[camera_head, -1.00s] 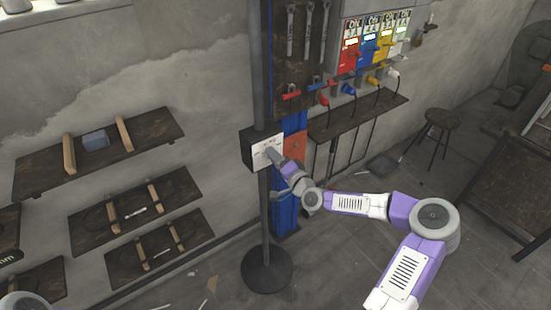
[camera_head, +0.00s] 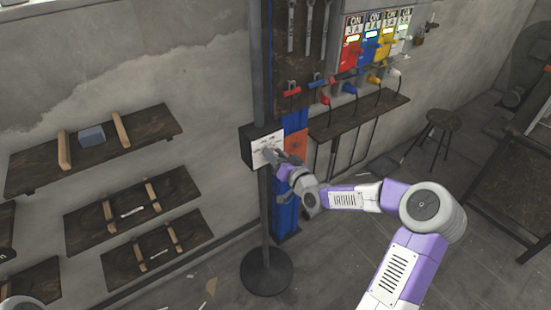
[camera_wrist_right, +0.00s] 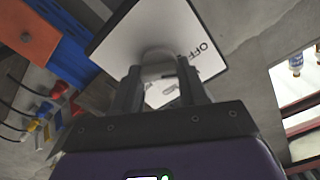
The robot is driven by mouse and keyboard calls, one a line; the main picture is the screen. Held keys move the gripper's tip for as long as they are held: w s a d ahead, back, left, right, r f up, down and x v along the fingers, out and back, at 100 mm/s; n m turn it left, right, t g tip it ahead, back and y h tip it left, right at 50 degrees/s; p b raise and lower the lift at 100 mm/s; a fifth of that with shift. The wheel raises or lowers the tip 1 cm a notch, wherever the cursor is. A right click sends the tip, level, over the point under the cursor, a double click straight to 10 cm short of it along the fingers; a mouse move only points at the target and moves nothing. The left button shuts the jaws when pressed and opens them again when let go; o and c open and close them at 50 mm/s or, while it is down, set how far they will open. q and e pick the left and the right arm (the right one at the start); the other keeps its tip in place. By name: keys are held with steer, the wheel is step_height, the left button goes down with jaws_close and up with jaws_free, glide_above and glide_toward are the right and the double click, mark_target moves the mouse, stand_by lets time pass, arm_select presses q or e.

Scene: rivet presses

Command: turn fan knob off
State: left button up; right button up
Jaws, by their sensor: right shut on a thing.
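The fan control box (camera_head: 248,148) is a dark box on a black pole, with a white label plate (camera_head: 262,140) on its front. In the right wrist view, the white plate (camera_wrist_right: 200,25) carries the word OFF near its right side. The grey fan knob (camera_wrist_right: 158,62) stands out from the plate between my fingers. My right gripper (camera_head: 272,155) is at the plate, coming from the lower right. In the wrist view, its fingers (camera_wrist_right: 158,88) are shut on the knob from both sides. The gripper covers the knob in the head view.
The pole stands on a round base (camera_head: 266,270). A blue panel with an orange patch (camera_head: 295,145) is right behind the box. Wall shelves (camera_head: 145,140) hang to the left. A narrow shelf (camera_head: 360,117), coloured switch boxes (camera_head: 375,45) and a stool (camera_head: 443,120) are to the right.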

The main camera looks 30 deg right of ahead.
steer(key=shift+n+b, duration=0.35)
steer(key=shift+n, duration=0.25)
steer(key=shift+r+n, duration=0.1)
steer(key=shift+n, duration=0.2)
steer(key=o, duration=1.1)
steer(key=shift+c, duration=0.2)
steer(key=shift+s, duration=0.1)
steer(key=s+p, duration=0.1)
steer(key=s, duration=0.6)
steer(key=shift+s+d, duration=0.2)
steer(key=shift+d, duration=0.1)
